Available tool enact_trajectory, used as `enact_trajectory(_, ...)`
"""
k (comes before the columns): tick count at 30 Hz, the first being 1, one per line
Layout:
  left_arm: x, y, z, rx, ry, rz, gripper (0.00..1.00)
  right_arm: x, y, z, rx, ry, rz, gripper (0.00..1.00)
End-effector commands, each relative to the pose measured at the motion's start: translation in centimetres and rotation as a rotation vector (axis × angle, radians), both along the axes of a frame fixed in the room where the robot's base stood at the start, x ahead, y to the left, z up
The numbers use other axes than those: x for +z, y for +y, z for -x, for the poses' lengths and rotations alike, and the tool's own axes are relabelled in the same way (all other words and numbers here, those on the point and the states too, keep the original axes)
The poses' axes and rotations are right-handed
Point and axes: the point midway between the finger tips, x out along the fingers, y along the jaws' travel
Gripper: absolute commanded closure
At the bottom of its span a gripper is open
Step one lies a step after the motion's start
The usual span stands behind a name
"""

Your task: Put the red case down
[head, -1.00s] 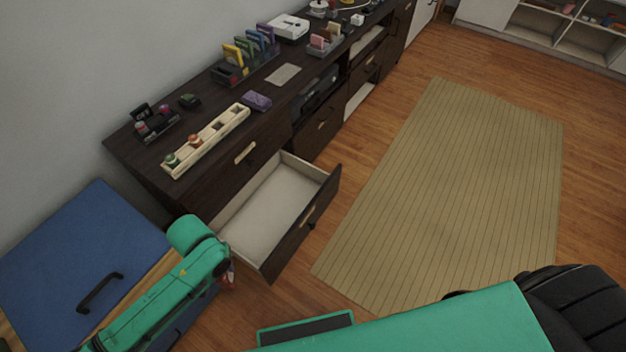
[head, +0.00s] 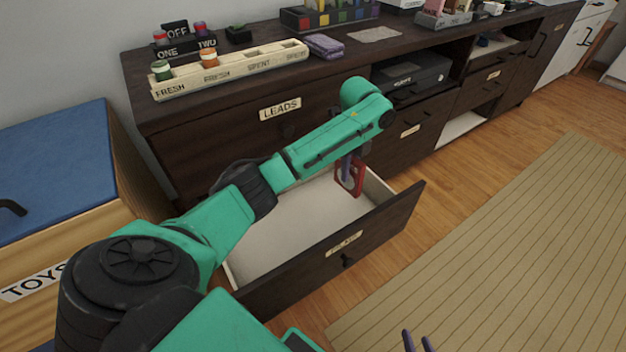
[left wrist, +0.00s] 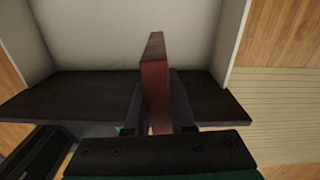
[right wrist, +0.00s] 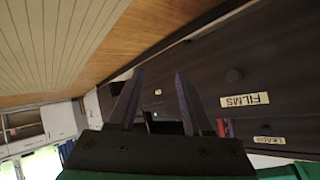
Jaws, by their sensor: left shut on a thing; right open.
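The red case (head: 357,180) is a thin, flat piece held on edge between the fingers of my left gripper (head: 346,168). It hangs over the open drawer (head: 300,222), toward its right side. In the left wrist view the red case (left wrist: 154,75) stands out past my shut left fingers (left wrist: 153,112), with the pale drawer floor beyond it. I cannot tell how far its lower edge is from the floor. My right gripper (head: 416,342) shows only its fingertips at the bottom of the head view. In the right wrist view (right wrist: 157,95) it is open and empty.
The drawer's dark front panel (head: 335,255) stands out from the cabinet. A LEADS label (head: 280,108) is on the drawer front above. A cream battery tray (head: 230,68) and purple item (head: 324,46) sit on top. A blue-lidded TOYS box (head: 60,160) stands left.

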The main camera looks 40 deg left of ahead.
Motion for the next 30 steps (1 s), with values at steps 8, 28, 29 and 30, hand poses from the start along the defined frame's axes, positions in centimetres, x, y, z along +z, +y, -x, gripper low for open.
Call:
enact_trajectory(8,-4.7,0.1,-0.3,-0.099,0.004,0.001,1.0,-1.1,1.4,0.0,-0.022,-0.1,-0.095,0.5)
enact_trajectory(28,-18.4,0.1,-0.3,-0.096,-0.002,-0.001,1.0,-4.2,1.4,-3.6,-0.094,-0.304,-0.172,0.5)
enact_trajectory(29,-18.5,0.1,-0.3,-0.096,-0.002,-0.001,1.0,-3.5,1.3,-4.2,-0.096,-0.33,-0.175,0.5)
enact_trajectory(30,-18.7,0.1,-0.3,-0.096,-0.001,-0.001,1.0,-2.4,1.3,-5.1,-0.099,-0.368,-0.181,0.5)
